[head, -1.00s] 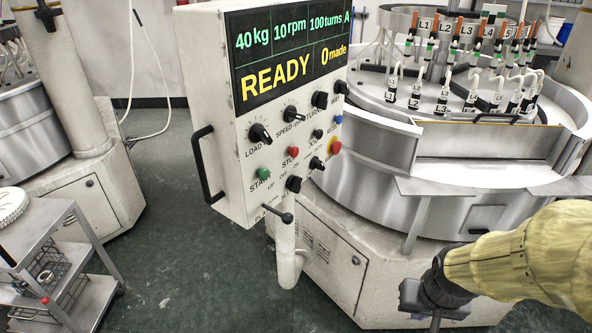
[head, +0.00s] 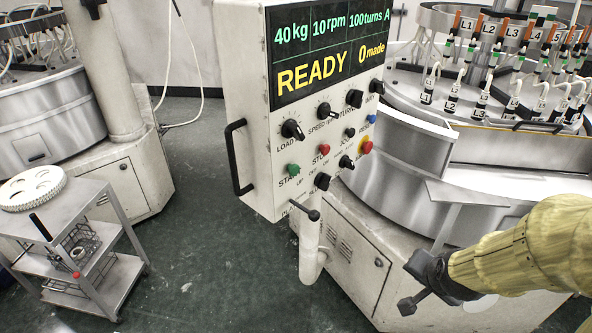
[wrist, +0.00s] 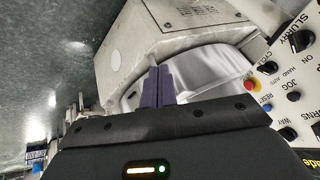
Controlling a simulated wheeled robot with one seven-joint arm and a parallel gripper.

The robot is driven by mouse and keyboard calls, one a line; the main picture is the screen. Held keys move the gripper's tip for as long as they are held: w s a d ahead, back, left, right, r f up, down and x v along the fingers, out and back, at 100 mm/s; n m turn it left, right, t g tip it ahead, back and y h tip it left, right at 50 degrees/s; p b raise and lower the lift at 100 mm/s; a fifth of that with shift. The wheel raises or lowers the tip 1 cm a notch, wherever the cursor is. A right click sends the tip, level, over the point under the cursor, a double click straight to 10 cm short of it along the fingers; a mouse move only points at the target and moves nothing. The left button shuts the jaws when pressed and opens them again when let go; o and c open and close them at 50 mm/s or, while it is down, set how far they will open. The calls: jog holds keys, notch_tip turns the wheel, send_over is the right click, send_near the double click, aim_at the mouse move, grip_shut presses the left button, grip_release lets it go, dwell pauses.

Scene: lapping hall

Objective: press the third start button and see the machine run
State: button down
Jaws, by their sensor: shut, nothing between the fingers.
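The control panel (head: 250,110) hangs on a post beside the lapping machine (head: 400,190). Its display (head: 325,55) reads "40kg 10rpm 100turns A", "READY" and "0 made". A green start button (head: 293,170) sits at the panel's lower left, with a red stop button (head: 324,149) to its right. My gripper (head: 407,306) is low at the right, in front of the machine base and apart from the panel. In the wrist view its dark fingers (wrist: 158,86) are shut together with nothing between them. The panel's lower right controls show at that view's right edge.
A black handle (head: 236,158) sticks out from the panel's left side, and a black-knobbed lever (head: 313,215) from below it. A steel cart (head: 120,225) with a white gear-like disc (head: 32,188) stands at left. Green floor is open between cart and panel.

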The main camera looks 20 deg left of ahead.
aim_at(293, 170)
jog(key=w+a+r+m+t+y, duration=0.2)
jog(key=w+a+m+t, duration=0.15)
jog(key=a, duration=0.35)
jog(key=w+a+r+m+t+y, duration=0.1)
jog(key=w+a+r+m+t, duration=0.1)
jog(key=w+a+m, duration=0.35)
jog(key=a+r+m+t+y, duration=0.1)
jog(key=a+r+m+t, duration=0.1)
jog(key=a+m, duration=0.2)
jog(key=a+r+m+t+y+p, duration=0.1)
jog(key=a+r+m+t+y, duration=0.1)
jog(key=a, duration=0.4)
jog(key=shift+s+a+r+m+t, duration=0.15)
jog(key=shift+s+r+m+t, duration=0.15)
jog(key=shift+m+t, duration=0.65)
jog(key=shift+a, duration=0.1)
jog(key=w+a+p, duration=0.2)
jog(key=w+a, duration=0.1)
jog(key=a, duration=0.5)
